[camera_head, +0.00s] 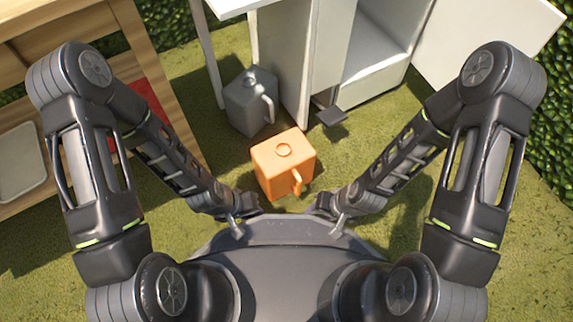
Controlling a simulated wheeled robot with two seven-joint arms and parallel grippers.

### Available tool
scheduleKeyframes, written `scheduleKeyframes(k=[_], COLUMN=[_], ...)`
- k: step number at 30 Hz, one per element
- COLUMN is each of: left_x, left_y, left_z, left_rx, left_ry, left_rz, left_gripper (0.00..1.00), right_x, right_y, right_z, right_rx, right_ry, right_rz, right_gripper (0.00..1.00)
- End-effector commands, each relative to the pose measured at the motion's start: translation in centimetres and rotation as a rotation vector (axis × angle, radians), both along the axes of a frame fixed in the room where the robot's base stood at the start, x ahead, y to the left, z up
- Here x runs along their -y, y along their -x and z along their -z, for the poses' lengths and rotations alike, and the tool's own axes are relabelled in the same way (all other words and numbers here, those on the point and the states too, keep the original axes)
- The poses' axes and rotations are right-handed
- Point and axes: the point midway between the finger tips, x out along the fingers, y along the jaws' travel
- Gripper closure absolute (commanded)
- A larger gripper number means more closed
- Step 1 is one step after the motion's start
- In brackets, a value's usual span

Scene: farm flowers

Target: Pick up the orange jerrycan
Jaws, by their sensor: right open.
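The orange jerrycan (278,165) stands upright on the grass just ahead of my base, with its round cap on top and its handle toward me. My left gripper (241,215) is low at the left of the jerrycan, apart from it; its fingers are small and partly hidden, so I cannot tell its opening. My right gripper (335,215) is low at the right of the jerrycan, open and empty, also apart from it.
A grey jerrycan (245,106) stands behind and left of the orange one. A white cabinet (325,50) with an open door (490,40) is at the back. A wooden shelf (125,30) stands at the left. A dark flat object (330,116) lies near the cabinet. A hedge (555,110) lines the right.

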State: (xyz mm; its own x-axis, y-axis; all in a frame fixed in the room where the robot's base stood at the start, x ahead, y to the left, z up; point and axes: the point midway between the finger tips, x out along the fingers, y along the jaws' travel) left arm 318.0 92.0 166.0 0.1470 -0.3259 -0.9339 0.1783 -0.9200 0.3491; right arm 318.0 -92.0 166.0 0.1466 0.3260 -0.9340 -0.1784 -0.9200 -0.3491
Motion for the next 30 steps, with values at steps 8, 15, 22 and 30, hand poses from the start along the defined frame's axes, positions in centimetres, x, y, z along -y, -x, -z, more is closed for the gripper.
scheduleKeyframes(k=[8, 15, 22, 30], left_x=[0.0, 0.0, 0.1, 0.1], left_y=[0.0, 0.1, 0.5, 0.5], left_z=[0.0, -0.6, -2.9, -2.5], left_rx=[0.0, -0.001, -0.003, -0.003], left_ry=[0.0, -0.001, -0.005, -0.006], left_rz=[0.0, 0.0, 0.003, 0.002], left_gripper=[0.8, 0.75, 0.75, 0.75], right_x=[0.0, 0.0, -0.1, -0.1], right_y=[0.0, 0.1, 0.5, 0.5], right_z=[0.0, -0.6, -2.9, -2.5], right_rx=[0.0, 0.0, -0.002, -0.002], right_ry=[0.0, 0.001, 0.005, 0.006], right_rz=[0.0, 0.0, -0.003, -0.002], right_gripper=[0.59, 0.59, 0.59, 0.64])
